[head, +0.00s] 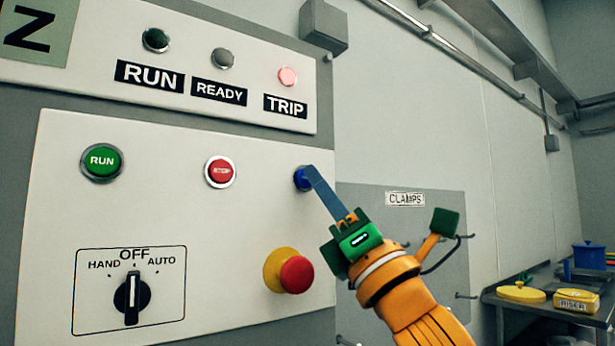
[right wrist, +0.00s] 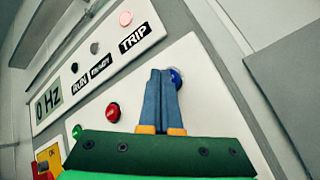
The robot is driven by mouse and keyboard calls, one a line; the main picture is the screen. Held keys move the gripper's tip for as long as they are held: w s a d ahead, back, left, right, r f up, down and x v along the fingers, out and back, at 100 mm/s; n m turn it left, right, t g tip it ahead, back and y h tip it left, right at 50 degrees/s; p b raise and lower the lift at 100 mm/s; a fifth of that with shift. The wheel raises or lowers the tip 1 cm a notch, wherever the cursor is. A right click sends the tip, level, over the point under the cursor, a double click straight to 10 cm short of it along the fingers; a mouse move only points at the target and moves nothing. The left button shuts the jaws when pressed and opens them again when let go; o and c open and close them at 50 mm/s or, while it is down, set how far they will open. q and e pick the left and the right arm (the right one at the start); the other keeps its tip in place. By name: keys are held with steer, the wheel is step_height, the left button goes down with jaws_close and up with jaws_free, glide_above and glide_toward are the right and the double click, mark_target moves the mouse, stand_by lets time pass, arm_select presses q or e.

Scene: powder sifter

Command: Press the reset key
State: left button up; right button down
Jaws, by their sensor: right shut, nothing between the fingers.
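A blue button (head: 302,179) sits at the right of the white control panel (head: 200,255); no label on it is visible, and it is the only blue key there. My right gripper (head: 314,174) is shut and empty, its slim blue-grey fingers reaching up to the button from the lower right. The fingertips overlap the button's right side; I cannot tell whether they touch it. In the right wrist view the fingertips (right wrist: 162,74) lie beside the blue button (right wrist: 176,76), partly hiding it. My left gripper is not in view.
The TRIP lamp (head: 288,76) glows pink-red; READY (head: 223,59) and RUN (head: 155,40) lamps look dark. Green RUN (head: 101,162) and red STOP (head: 220,171) buttons, a rotary selector (head: 132,294) and a red mushroom button (head: 296,274) share the panel. A CLAMPS board (head: 405,215) is behind.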

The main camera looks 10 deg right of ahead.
steer(key=shift+w+a+p, duration=0.1)
steer(key=shift+w+p, duration=0.15)
steer(key=shift+p, duration=0.05)
stand_by(0.5)
stand_by(0.4)
steer(key=shift+s+f+b, duration=0.1)
steer(key=shift+s+b, duration=0.25)
steer(key=shift+s, duration=0.2)
steer(key=shift+s+d, duration=0.15)
steer(key=shift+d, duration=0.05)
steer(key=s, duration=0.1)
steer(key=s+d, duration=0.1)
steer(key=s, duration=0.1)
steer(key=s+b, duration=0.1)
steer(key=shift+s+d, duration=0.3)
steer(key=shift+d, duration=0.05)
stand_by(0.4)
